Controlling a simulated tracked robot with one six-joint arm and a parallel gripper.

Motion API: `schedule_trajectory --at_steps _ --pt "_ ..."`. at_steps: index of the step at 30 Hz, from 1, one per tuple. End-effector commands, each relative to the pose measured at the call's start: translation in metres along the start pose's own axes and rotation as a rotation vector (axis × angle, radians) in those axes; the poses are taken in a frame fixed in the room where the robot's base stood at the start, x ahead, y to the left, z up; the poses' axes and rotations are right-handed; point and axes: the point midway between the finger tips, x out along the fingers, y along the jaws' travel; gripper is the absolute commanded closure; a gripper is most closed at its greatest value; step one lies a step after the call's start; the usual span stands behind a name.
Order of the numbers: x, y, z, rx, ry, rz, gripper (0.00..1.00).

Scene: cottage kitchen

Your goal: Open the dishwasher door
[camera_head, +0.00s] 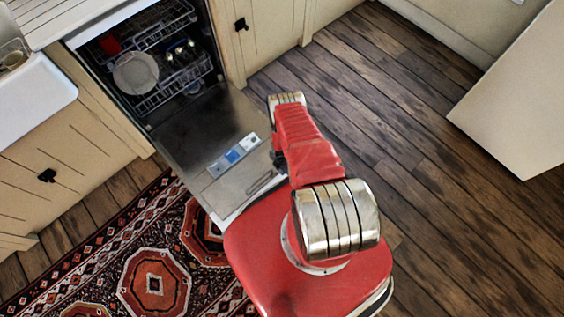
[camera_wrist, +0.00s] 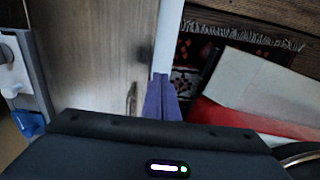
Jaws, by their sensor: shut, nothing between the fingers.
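The dishwasher (camera_head: 112,98) stands open at the upper left of the head view. Its door (camera_head: 212,128) is folded down and out over the floor, inner face up, its far end beside my red base. Racks inside hold a white plate (camera_head: 136,73) and a red item. In the wrist view the door's inner face (camera_wrist: 90,45) fills the left, with a pale edge (camera_wrist: 168,38) running up the middle. My gripper (camera_wrist: 163,82) has its purple fingers together and empty, close to that edge; contact cannot be told. In the head view my arm hides the fingers.
A patterned rug (camera_head: 155,284) lies left of my base. Cream cabinets (camera_head: 262,42) flank the dishwasher, and a white sink (camera_head: 32,95) is at the left. A pale panel (camera_head: 515,100) stands at the right. Wooden floor (camera_head: 400,120) is clear between.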

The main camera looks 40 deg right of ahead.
Motion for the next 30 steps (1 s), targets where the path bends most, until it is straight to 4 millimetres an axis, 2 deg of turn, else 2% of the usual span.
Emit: schedule_trajectory --at_steps 8,30 --pt "-0.014 0.001 0.000 0.000 -0.001 0.001 1.00" --pt "-0.092 -0.002 -0.001 -0.002 0.000 0.000 1.00"
